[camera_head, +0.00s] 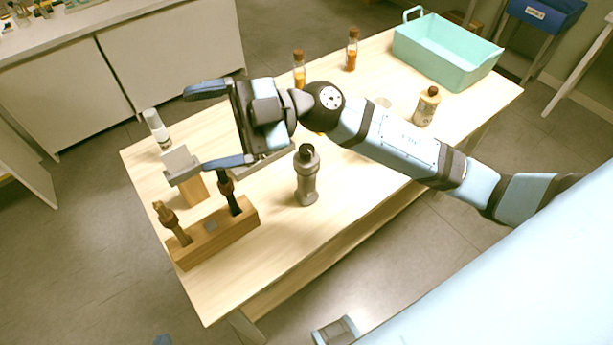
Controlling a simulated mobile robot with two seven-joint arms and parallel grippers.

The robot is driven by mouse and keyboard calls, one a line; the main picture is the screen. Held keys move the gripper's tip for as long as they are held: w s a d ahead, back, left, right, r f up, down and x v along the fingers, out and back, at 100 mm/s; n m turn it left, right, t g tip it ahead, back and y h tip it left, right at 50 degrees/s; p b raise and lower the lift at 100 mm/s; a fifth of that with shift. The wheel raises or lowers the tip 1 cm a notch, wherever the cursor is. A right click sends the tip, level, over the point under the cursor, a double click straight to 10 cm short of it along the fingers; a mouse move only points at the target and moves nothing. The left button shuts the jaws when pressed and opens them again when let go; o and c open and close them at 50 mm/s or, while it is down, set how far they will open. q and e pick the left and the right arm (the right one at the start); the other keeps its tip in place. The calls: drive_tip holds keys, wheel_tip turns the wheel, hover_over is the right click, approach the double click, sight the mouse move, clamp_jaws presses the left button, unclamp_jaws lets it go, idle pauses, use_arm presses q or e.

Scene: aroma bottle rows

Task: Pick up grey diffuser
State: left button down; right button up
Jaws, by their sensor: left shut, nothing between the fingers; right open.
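A grey bottle-shaped diffuser (307,180) with a dark round top stands upright on the wooden table (300,240), near its front edge. My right gripper (207,127) is open over the left part of the table, left of and apart from the grey diffuser. Its fingers are spread wide, with no object held between them. The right arm crosses the table behind the diffuser and hides part of the tabletop. Of my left gripper (162,340), only a small blue tip shows at the bottom edge, off the table; it is shut and empty.
Two orange bottles (351,50), a beige bottle (426,107) and a teal basket (445,65) stand toward the back right.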

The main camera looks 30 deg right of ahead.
wheel_tip(320, 180, down, 6)
drive_tip(key=d+n+g+h, duration=0.2)
drive_tip(key=g+h, duration=0.1)
drive_tip(key=h, duration=0.4)
drive_tip(key=m+t+h, duration=0.2)
drive_tip(key=m+h, duration=0.3)
drive_tip(key=h, duration=0.7)
hover_over(307, 148)
wheel_tip(307, 148, down, 4)
drive_tip(key=shift+g, duration=0.3)
wheel_tip(307, 148, down, 7)
drive_tip(key=shift+r, duration=0.15)
drive_tip(key=shift+a+f+p, duration=0.15)
drive_tip(key=shift+f+p, duration=0.3)
drive_tip(key=shift+f, duration=2.7)
drive_tip(key=c, duration=1.4)
drive_tip(key=shift+o, duration=0.2)
